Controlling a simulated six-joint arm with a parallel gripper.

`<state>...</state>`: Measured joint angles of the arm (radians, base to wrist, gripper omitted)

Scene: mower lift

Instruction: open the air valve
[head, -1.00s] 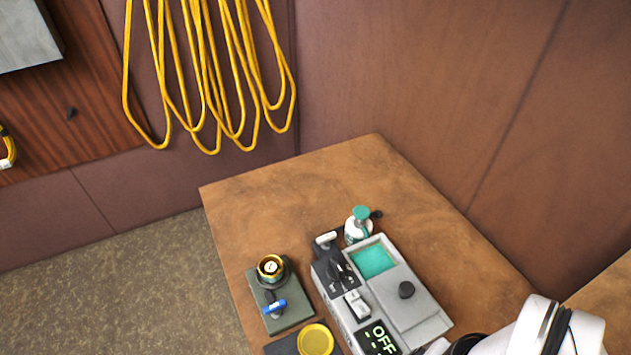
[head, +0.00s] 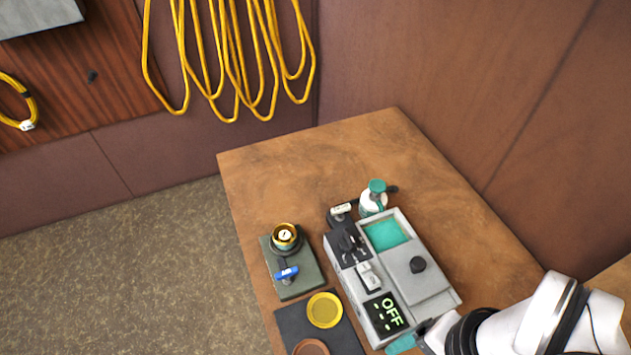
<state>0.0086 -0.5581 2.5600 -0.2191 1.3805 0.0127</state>
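A small valve with a blue lever handle (head: 287,274) sits on a dark green base plate (head: 299,290) at the table's left edge. I take it to be the air valve. A round brass-rimmed fitting with a pale face (head: 285,236) stands behind the lever on the same plate. My white arm reaches in from the lower right. My gripper (head: 424,340) is at its dark end, by the front right corner of the grey control box, well to the right of the blue lever. Its fingers are too small and hidden to tell whether they are open.
The grey control box (head: 428,283) has a display reading OFF (head: 389,314) and a dark knob (head: 418,264). A teal-topped bottle (head: 374,198) stands behind it. A dark mat (head: 293,320) holds a yellow disc (head: 325,310) and a brown disc (head: 311,347). The table's back (head: 320,160) is clear.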

